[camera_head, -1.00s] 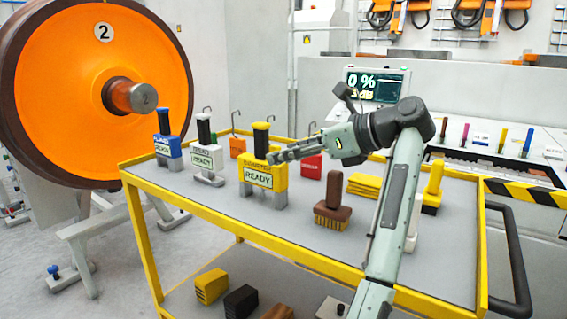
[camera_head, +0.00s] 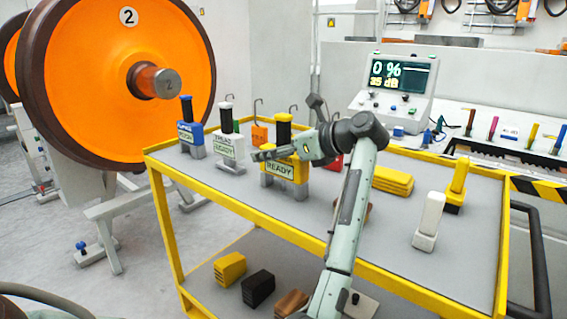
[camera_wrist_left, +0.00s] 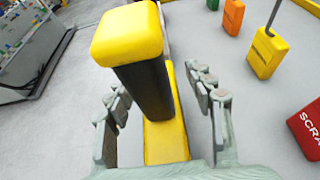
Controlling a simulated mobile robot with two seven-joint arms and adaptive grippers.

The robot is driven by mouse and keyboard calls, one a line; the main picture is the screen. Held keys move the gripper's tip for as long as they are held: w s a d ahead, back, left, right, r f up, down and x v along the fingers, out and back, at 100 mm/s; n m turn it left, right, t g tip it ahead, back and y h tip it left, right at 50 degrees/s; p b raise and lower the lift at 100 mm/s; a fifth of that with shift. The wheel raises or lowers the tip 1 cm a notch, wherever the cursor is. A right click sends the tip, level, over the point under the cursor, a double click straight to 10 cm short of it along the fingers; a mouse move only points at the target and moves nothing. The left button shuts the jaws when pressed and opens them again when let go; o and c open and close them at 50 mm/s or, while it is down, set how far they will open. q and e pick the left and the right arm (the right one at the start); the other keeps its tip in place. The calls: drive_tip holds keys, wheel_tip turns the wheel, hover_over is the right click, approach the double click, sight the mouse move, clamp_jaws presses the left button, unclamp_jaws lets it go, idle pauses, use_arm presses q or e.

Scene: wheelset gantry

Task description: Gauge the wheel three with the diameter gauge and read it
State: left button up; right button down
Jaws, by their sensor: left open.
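The yellow gauge (camera_head: 298,172) with a black handle and a READY display stands upright on the cart top. Its upper label is too blurred to read. My left gripper (camera_head: 262,154) is at its handle. In the left wrist view, the open fingers are on either side of the yellow-capped black handle (camera_wrist_left: 150,88), with gaps visible. Wheel three is not identifiable. The large orange wheel (camera_head: 100,75) is marked 2, and part of another orange wheel (camera_head: 10,50) shows behind it with no number visible. My right gripper is not in view.
A white gauge (camera_head: 229,152) and a blue gauge (camera_head: 190,133) stand left of the yellow one on the yellow-framed cart (camera_head: 225,200). A white block-like tool (camera_head: 429,220) and yellow pads (camera_head: 392,180) are to the right. A console (camera_head: 398,85) reads 0 %.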

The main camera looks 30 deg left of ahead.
use_arm(q)
drive_tip(key=shift+a+f, duration=0.1)
drive_tip(key=shift+a, duration=0.1)
clamp_jaws()
idle(0.3)
